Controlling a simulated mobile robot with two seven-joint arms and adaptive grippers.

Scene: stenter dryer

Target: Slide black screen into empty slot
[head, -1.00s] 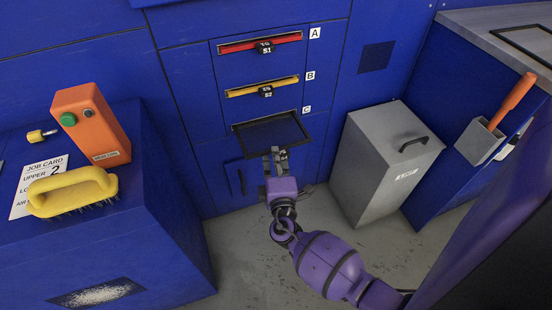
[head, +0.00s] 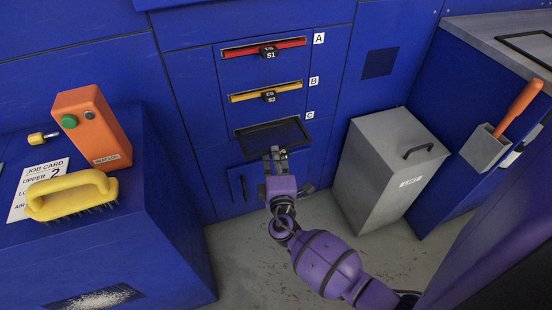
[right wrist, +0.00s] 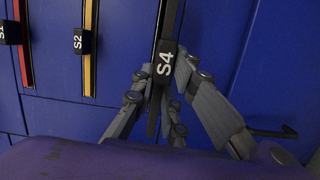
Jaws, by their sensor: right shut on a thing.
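The black screen (head: 274,136) sticks out flat from slot C, the lowest slot, with its far edge in the slot. My right gripper (head: 276,157) is at the front edge of the screen, shut on its handle. In the right wrist view the handle carries an S4 label (right wrist: 165,64), and the fingers of my right gripper (right wrist: 164,95) stand on both sides of it. How deep the screen sits inside is hidden. My left gripper is not in view.
Above, a red screen S1 (head: 290,43) fills slot A and a yellow screen S2 (head: 288,88) fills slot B. A grey lidded bin (head: 375,180) stands to the right. An orange button box (head: 92,128) and a yellow brush (head: 70,194) are on the left cabinet.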

